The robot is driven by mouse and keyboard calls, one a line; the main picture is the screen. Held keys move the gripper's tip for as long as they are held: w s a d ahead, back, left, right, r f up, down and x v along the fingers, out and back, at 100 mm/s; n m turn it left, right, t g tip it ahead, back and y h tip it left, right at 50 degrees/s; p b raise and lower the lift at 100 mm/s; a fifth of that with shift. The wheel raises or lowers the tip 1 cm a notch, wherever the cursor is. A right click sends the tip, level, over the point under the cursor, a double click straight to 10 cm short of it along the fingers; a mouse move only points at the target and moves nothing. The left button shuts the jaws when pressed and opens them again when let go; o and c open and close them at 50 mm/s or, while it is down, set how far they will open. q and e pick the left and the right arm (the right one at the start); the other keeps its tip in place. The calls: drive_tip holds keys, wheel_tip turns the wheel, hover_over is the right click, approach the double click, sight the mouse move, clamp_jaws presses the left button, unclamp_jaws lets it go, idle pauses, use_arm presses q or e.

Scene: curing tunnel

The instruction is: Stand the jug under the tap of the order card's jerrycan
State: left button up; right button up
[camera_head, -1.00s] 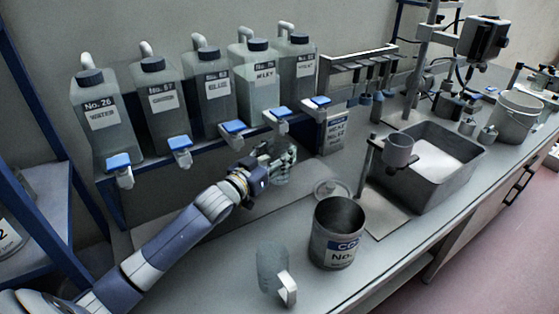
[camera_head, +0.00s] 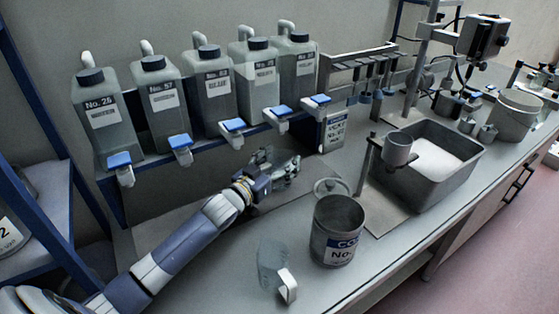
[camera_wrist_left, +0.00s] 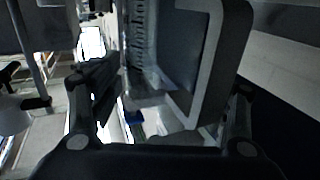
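A clear jug (camera_head: 270,262) with a pale handle stands upright at the bench's front, left of a grey can. Several grey jerrycans with dark caps stand on a blue shelf, each above a blue-topped tap; the leftmost jerrycan (camera_head: 106,125) is labelled No. 25 or 26. A printed blue-and-white panel (camera_head: 334,131) hangs at the shelf's right end; I cannot read it or tell whether it is the order card. My left gripper (camera_head: 290,170) is below the shelf, behind and apart from the jug. Its fingers are spread in the left wrist view (camera_wrist_left: 168,98). My right gripper is out of view.
The open grey can (camera_head: 337,230) stands right of the jug. Further right are a cup on a stand (camera_head: 398,150) and a grey tub (camera_head: 405,192) of white material. Blue rack posts are at the left. A pale-framed grey shape (camera_wrist_left: 205,65) fills the wrist view, unidentified.

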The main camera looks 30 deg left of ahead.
use_arm(q)
drive_tip(key=s, duration=0.4)
drive_tip(key=s+a, duration=0.1)
drive_tip(key=s, duration=0.3)
drive_tip(key=s+b, duration=0.1)
drive_tip(key=s, duration=0.3)
drive_tip(key=shift+a+r, duration=0.1)
drive_tip(key=shift+a, duration=0.25)
idle(0.4)
